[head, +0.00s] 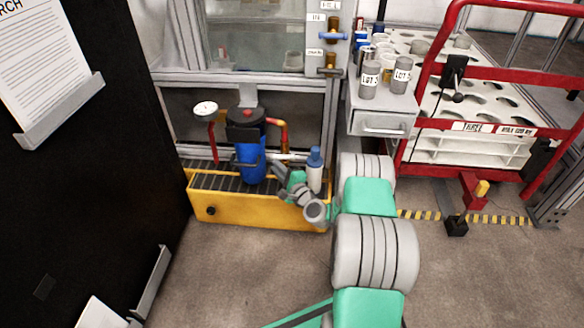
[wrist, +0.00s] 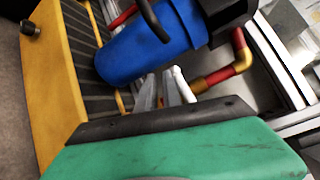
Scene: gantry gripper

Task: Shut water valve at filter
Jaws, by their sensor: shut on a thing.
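The filter is a blue canister with a black cap (head: 252,160), upright over a yellow tray in the head view. The blue canister also fills the upper middle of the wrist view (wrist: 150,48). A red pipe with brass elbows (head: 283,132) comes down on its right side. A pale rod (head: 290,157), which looks like the valve's handle, lies below this pipe. My gripper (wrist: 162,84) is close beside the canister, its grey fingers nearly together at the pale rod (wrist: 184,85). The exact grip is hard to see; the valve body is hidden.
The yellow tray (head: 262,214) with a dark grating lies under the filter. A white bottle with a blue cap (head: 314,172) stands close to my wrist. A round gauge (head: 205,108) is at left. A drawer unit (head: 382,124) and red-railed cart (head: 480,128) stand right.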

